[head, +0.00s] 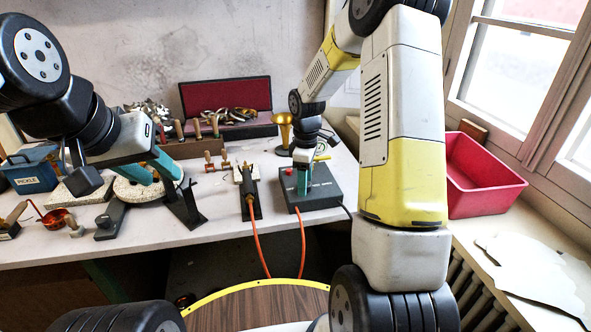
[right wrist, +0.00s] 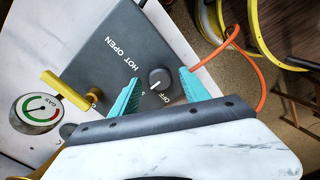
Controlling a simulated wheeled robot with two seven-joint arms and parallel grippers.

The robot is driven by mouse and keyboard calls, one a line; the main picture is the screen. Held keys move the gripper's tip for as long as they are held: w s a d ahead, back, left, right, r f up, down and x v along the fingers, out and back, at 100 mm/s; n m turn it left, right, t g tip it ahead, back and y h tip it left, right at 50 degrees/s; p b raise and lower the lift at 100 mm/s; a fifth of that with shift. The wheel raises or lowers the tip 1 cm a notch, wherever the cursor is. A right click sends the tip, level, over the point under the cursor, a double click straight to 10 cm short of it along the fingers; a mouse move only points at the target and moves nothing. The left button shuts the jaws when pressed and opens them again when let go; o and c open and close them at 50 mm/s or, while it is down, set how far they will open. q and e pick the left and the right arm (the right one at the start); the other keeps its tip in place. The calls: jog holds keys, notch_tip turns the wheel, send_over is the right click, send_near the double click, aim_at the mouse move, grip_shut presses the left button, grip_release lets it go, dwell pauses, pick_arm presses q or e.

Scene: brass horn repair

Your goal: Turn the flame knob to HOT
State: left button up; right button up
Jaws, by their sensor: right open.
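The flame knob (right wrist: 160,79) is a small round dark knob with a pale mark, on the dark grey control box (head: 318,189). The box's top also shows in the right wrist view (right wrist: 105,60). "OFF" is printed beside the knob, and "HOT" and "OPEN" further up the panel. My right gripper (right wrist: 161,76) is open, with one teal finger on each side of the knob; I see gaps on both sides. In the head view its fingers hide the knob.
A brass horn piece (head: 284,130) stands behind. A red bin (head: 482,178) is at right.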

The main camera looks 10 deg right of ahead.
grip_shut()
jog(key=shift+m, duration=0.3)
jog(key=m, duration=0.5)
jog(key=shift+w, duration=0.1)
jog(key=m, duration=0.6)
jog(key=shift+d, duration=0.1)
jog(key=shift+m, duration=0.3)
jog(key=shift+r, duration=0.1)
grip_release()
